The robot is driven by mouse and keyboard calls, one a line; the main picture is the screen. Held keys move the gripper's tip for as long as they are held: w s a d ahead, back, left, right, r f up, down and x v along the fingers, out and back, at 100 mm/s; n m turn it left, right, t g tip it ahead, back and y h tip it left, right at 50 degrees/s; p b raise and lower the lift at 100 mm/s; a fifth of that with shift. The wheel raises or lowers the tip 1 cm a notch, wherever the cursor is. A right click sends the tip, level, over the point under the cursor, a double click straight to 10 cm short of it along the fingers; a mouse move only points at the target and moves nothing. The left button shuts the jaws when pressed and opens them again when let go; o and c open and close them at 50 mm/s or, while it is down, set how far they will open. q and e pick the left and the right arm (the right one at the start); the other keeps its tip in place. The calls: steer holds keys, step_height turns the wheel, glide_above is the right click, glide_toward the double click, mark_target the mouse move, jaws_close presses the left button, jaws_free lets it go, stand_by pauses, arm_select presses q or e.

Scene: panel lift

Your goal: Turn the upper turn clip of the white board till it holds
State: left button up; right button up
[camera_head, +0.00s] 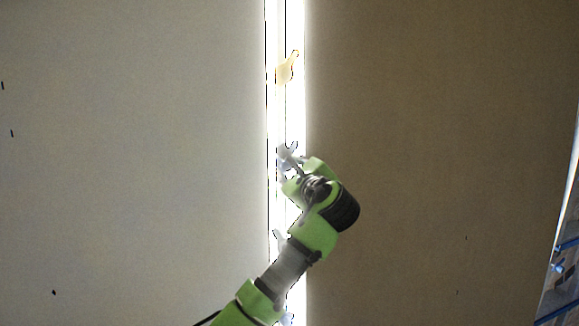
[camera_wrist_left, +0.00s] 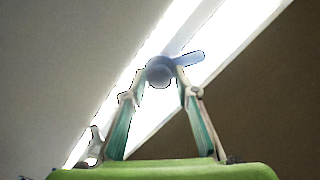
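The pale board (camera_head: 130,160) fills the left of the head view, beside a bright vertical strip. A yellowish turn clip (camera_head: 287,70) sits high on the strip. A grey-white clip (camera_head: 289,153) lower down is at my left gripper (camera_head: 290,165), partly hidden by it. My right gripper is not in view.
A brown panel (camera_head: 430,160) fills the right side. Another pale clip (camera_head: 278,240) sits lower on the strip, partly beside my left arm. Another clip-like part (camera_wrist_left: 94,146) shows at lower left in the wrist view. Blue bars (camera_head: 565,260) stand at the far right edge.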

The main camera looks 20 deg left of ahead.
arm_select(q)
jaws_close()
